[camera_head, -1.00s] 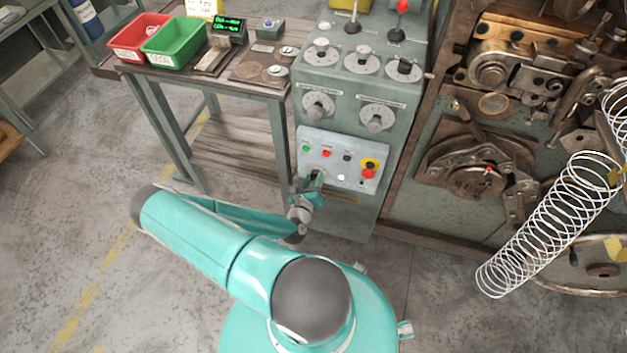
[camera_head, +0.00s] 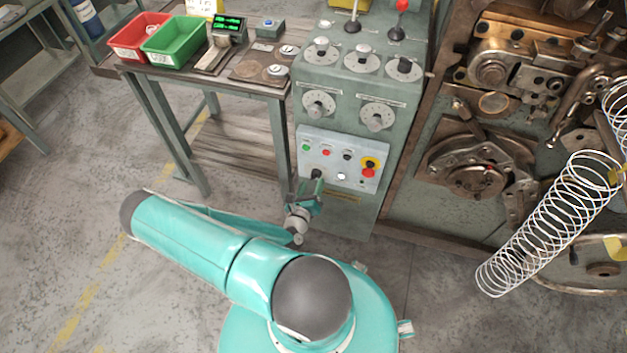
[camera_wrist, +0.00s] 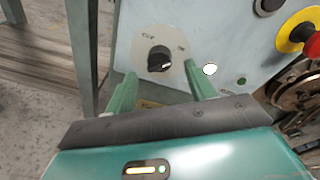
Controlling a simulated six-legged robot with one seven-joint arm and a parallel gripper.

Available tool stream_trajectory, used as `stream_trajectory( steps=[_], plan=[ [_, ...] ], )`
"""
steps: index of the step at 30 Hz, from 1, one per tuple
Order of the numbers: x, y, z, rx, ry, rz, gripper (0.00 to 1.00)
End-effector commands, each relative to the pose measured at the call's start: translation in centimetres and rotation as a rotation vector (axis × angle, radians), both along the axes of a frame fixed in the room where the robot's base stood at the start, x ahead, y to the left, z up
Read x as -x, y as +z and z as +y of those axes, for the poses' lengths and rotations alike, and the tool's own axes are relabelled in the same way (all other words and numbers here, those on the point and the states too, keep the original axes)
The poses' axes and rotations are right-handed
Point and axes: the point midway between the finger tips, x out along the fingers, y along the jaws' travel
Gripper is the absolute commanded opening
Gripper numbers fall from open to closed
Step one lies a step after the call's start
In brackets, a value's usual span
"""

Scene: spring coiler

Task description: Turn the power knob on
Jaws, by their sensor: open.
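The power knob (camera_wrist: 160,59) is a small black rotary knob on a round pale plate, with marks above it that look like OFF and ON. Its white line points to the lower right in the wrist view. It also shows at the lower left of the light panel (camera_head: 338,150) in the head view, as a dark spot (camera_head: 316,174). My gripper (camera_wrist: 160,90) is open and empty in the wrist view. Its two green fingers stand left and right below the knob, apart from it. In the head view my gripper (camera_head: 314,187) is just below the knob.
A red emergency button on a yellow ring (camera_head: 369,168) sits right on the panel, with several small buttons above and a white one (camera_head: 342,176) beside the knob. A bench (camera_head: 210,85) stands left. A spring coil (camera_head: 545,225) hangs right. Floor at left is clear.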

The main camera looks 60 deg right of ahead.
Motion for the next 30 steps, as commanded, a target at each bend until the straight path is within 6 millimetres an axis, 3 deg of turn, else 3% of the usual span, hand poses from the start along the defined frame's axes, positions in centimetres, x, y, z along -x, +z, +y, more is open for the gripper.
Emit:
stream_trajectory(
  steps=[6, 13, 18, 30],
  plan=[
    [0.7, 0.6, 4.9, -0.001, 0.003, 0.001, 0.55],
    [1.3, 1.1, 8.8, 0.001, 0.002, -0.001, 0.55],
    [1.6, 1.3, 9.9, 0.001, 0.000, 0.000, 0.55],
    [1.6, 1.3, 9.9, 0.002, -0.001, -0.001, 0.55]
  ],
)
